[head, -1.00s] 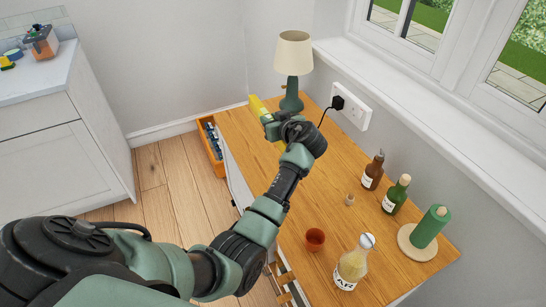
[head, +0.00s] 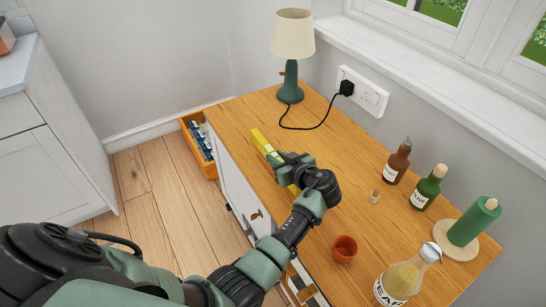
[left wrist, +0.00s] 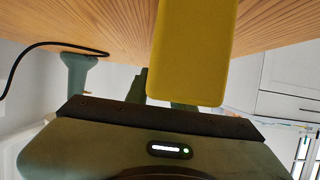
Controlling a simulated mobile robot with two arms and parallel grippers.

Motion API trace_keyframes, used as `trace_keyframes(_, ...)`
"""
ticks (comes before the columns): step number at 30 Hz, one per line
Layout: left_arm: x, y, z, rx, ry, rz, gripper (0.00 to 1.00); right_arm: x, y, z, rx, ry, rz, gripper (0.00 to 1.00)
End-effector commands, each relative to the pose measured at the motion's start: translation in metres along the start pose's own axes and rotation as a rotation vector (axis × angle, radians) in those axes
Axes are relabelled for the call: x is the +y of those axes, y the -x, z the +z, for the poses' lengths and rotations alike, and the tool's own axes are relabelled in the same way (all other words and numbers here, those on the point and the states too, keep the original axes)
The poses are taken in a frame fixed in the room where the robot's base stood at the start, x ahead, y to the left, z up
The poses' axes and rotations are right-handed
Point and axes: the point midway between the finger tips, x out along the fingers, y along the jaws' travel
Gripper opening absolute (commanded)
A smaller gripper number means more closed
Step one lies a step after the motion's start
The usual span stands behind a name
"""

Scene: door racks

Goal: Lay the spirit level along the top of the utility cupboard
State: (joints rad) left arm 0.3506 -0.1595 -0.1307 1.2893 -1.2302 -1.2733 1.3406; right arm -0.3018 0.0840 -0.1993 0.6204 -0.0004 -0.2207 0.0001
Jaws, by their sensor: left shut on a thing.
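The yellow spirit level (head: 262,142) is at the left edge of the wooden top of the utility cupboard (head: 335,118), running roughly along that edge. My left gripper (head: 284,170) is shut on it and hides its middle. In the left wrist view the level (left wrist: 195,50) shows large and close, with the wood top (left wrist: 110,22) right beside it. I cannot tell whether the level touches the top. My right gripper is in neither view.
A lamp (head: 292,40) with a black cord stands at the far end of the top. A terracotta pot (head: 344,249), two brown and green bottles (head: 397,162), a cork (head: 374,196), a green candle (head: 470,225) and a clear bottle (head: 402,279) stand nearer. An orange crate (head: 196,143) is on the floor.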

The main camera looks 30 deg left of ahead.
Motion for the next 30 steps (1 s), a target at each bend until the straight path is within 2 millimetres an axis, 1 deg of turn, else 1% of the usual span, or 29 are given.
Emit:
trace_keyframes(1, 0.001, 0.001, 0.003, 0.002, 0.001, 0.001, 0.00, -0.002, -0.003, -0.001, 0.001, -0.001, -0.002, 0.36)
trace_keyframes(6, 0.000, 0.001, 0.002, 0.001, 0.002, 0.000, 0.00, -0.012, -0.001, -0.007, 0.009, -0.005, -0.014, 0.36)
trace_keyframes(8, 0.000, 0.001, 0.003, 0.001, 0.002, 0.000, 0.00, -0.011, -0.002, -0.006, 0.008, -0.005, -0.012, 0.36)
trace_keyframes(12, 0.000, -0.001, 0.006, 0.002, 0.002, 0.000, 0.00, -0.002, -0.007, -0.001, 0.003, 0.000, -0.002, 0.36)
trace_keyframes(13, 0.000, -0.001, 0.007, 0.000, 0.001, -0.001, 0.26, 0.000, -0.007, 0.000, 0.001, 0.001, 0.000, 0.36)
trace_keyframes(14, 0.000, 0.000, 0.006, 0.000, 0.001, -0.001, 0.35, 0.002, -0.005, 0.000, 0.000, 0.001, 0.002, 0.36)
trace_keyframes(15, 0.000, 0.000, 0.005, 0.000, 0.001, -0.001, 0.45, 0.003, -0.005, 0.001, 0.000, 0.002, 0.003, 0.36)
trace_keyframes(26, 0.000, 0.000, 0.004, 0.001, 0.001, 0.000, 0.45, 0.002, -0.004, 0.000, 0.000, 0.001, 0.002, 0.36)
trace_keyframes(29, 0.000, 0.002, -0.001, 0.001, 0.001, 0.000, 0.45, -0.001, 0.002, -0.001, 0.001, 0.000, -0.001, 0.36)
trace_keyframes(30, 0.000, 0.001, 0.000, 0.001, 0.001, 0.000, 0.45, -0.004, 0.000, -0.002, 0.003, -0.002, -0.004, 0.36)
